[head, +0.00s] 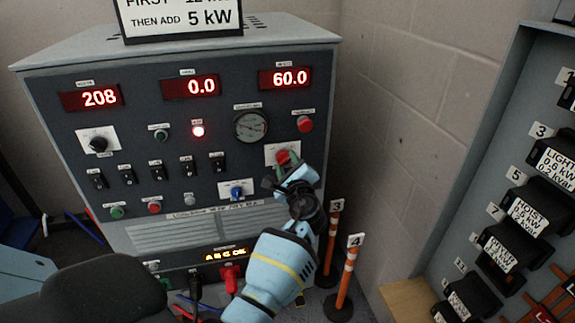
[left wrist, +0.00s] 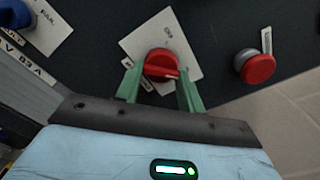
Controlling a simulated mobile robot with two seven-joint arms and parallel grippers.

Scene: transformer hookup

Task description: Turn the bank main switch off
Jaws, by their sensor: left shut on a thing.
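The red rotary knob (head: 283,156) sits on a white plate at the right side of the dark control panel. My left gripper (head: 284,166) is at this knob. In the left wrist view the red knob (left wrist: 163,66) lies between the two green fingers (left wrist: 161,88), which are shut on it. A pale mark on the knob points toward the lower right of that view. The lettering on the plate is too small to read. My right gripper is not in view.
A red push button (head: 305,124) sits above the knob, and a blue knob (head: 237,192) is to its lower left. Displays read 208 (head: 98,97), 0.0 (head: 190,86) and 60.0 (head: 284,77). Orange posts (head: 346,280) stand right of the cabinet. A breaker panel (head: 500,200) is at far right.

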